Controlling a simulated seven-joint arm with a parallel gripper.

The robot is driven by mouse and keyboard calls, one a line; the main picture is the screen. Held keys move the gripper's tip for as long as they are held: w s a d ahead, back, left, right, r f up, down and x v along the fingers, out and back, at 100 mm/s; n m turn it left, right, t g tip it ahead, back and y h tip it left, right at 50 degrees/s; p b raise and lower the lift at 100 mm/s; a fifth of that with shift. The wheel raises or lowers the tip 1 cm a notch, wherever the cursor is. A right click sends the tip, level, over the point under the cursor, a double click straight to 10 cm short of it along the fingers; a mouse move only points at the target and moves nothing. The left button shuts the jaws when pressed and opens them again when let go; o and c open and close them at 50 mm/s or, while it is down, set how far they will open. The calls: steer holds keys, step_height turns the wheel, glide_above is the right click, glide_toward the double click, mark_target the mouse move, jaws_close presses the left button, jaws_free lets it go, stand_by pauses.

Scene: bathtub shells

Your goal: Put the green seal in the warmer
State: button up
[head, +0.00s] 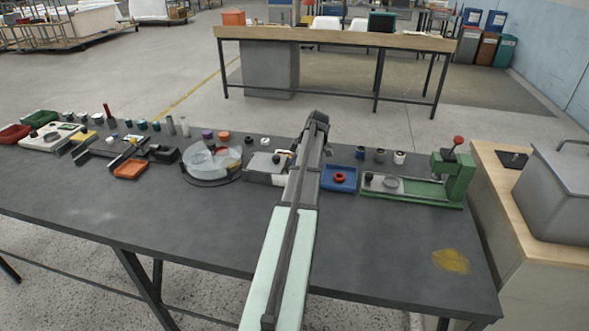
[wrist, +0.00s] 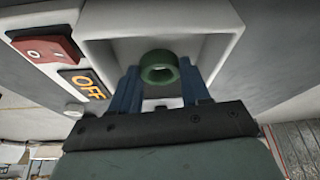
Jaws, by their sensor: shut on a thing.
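The green seal (wrist: 160,67) is a thick ring. It sits between the tips of the blue fingers of my gripper (wrist: 160,76), which is shut on it. The warmer (wrist: 236,28) is a pale box with a square opening, seen in the wrist view. The seal and fingertips are in front of or inside this opening; the exact depth is hard to tell. In the head view the warmer (head: 262,166) stands mid-table, partly covered by my arm, and the seal cannot be made out there.
A red rocker switch (wrist: 46,49) and an "OFF" label (wrist: 85,85) are left of the opening. A clear round carousel (head: 211,162) stands left of the warmer. A blue tray (head: 339,178) and a green press (head: 452,178) stand to the right.

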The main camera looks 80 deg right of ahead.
steer(key=shift+f, duration=0.6)
steer(key=shift+f, duration=0.15)
steer(key=o, duration=0.7)
steer(key=shift+o, duration=0.2)
steer(key=v, duration=1.2)
steer(key=shift+r, duration=0.2)
